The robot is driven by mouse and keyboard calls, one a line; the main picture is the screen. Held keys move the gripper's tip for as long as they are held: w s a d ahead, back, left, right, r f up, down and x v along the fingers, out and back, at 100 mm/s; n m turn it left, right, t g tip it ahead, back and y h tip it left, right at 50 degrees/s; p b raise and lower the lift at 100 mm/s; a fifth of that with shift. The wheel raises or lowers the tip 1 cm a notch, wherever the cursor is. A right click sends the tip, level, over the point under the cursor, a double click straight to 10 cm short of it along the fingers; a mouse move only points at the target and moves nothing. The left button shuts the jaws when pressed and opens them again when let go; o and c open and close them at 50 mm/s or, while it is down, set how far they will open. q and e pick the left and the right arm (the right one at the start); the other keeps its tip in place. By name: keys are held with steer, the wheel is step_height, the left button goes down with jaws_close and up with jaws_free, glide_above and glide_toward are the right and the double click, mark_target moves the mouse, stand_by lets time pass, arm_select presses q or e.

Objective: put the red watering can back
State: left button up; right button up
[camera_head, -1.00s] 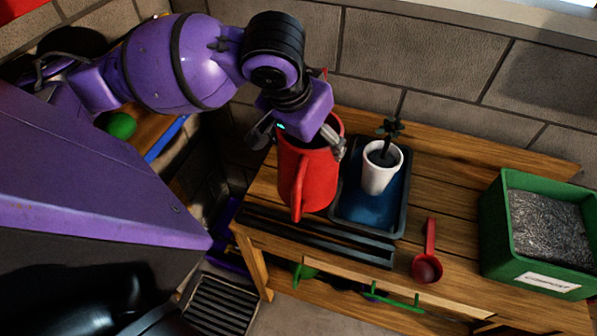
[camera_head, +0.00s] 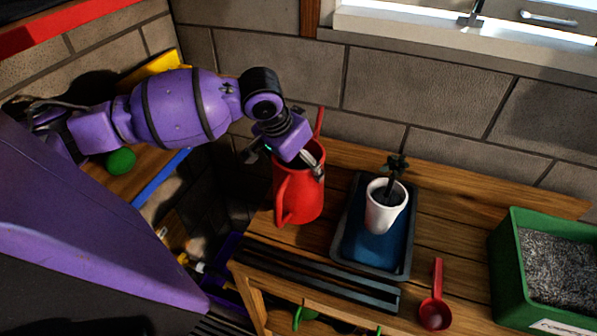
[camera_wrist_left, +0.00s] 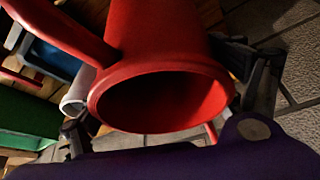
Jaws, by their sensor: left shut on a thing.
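The red watering can (camera_head: 302,195) is upright over the back left of the wooden bench (camera_head: 450,225), left of the blue tray. Its handle faces left and front, and its thin spout rises behind it. My left gripper (camera_head: 285,158) comes from above and is shut on the can near its rim. In the left wrist view the can's open mouth (camera_wrist_left: 160,98) fills the middle, with a dark finger on each side. I cannot tell whether the can's base touches the bench. My right gripper is not in view.
A dark-rimmed blue tray (camera_head: 352,250) holds a white pot (camera_head: 383,212) with a small plant. Black slats (camera_head: 310,270) lie along the front left. A red scoop (camera_head: 435,305) and a green compost bin (camera_head: 505,255) are at right. The block wall (camera_head: 420,80) stands behind.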

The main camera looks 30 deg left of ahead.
arm_select(q)
steer(key=f, duration=0.3)
steer(key=shift+w+a+f, duration=0.3)
steer(key=shift+f, duration=0.1)
steer(key=o, duration=1.9)
steer(key=shift+f, duration=0.15)
steer(key=shift+o, duration=0.2)
